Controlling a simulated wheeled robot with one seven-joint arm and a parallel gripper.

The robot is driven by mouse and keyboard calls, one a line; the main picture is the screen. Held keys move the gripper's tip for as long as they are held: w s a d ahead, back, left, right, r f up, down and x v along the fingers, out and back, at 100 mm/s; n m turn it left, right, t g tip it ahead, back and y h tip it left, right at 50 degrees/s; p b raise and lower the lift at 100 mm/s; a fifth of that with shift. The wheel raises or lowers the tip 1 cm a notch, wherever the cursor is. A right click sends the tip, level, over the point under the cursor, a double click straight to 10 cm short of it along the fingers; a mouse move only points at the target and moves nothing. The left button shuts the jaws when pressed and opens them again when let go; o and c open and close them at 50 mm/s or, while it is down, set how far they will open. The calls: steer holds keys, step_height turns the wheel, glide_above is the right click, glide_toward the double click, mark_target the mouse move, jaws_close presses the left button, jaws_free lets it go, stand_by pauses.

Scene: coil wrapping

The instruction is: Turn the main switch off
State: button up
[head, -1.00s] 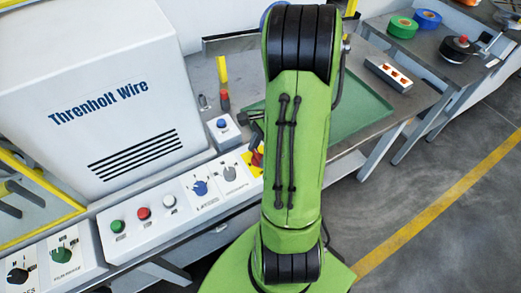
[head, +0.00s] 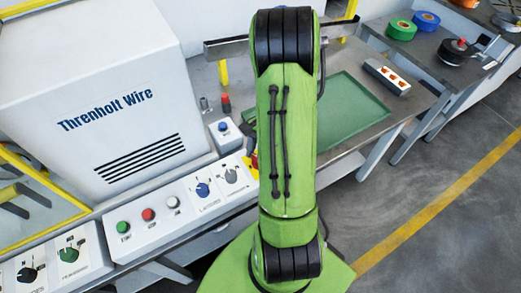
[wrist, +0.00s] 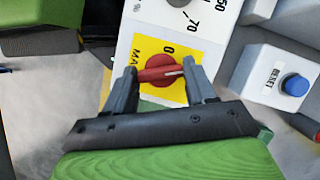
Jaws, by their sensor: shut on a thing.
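The main switch is a red rotary knob (wrist: 160,76) on a yellow plate (wrist: 188,47), seen in the wrist view. A "0" is printed above the knob and part of a label beginning "MA" shows at its left. The knob's handle lies crosswise, with its white mark toward the right, not at the "0". My gripper (wrist: 161,68) is shut on the knob, one finger at each end of the handle. In the head view my green arm hides the gripper and most of the switch; only a bit of the yellow plate (head: 253,160) shows.
A blue RESET button (wrist: 294,84) on a white box stands right of the switch. A grey dial (wrist: 178,3) lies just above it. The control panel (head: 160,240) carries several buttons and knobs. A green tray (head: 345,115) lies on the bench behind my arm.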

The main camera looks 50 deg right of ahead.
steer(key=n+g, duration=0.1)
steer(key=n, duration=0.2)
steer(key=n+g+h+p, duration=0.1)
steer(key=n, duration=0.2)
steer(key=shift+w+a, duration=0.1)
steer(key=shift+w, duration=0.1)
steer(key=n+h, duration=0.1)
steer(key=n, duration=0.2)
steer(key=n+g+h+p, duration=0.1)
steer(key=n, duration=0.2)
steer(key=shift+a+n, duration=0.15)
steer(key=shift+n, duration=0.25)
steer(key=o, duration=1)
steer(key=shift+o, duration=0.2)
steer(key=p+v, duration=0.4)
steer(key=v, duration=1.1)
steer(key=shift+w+a+r, duration=0.2)
steer(key=shift+w+r, duration=0.05)
steer(key=shift+w, duration=0.25)
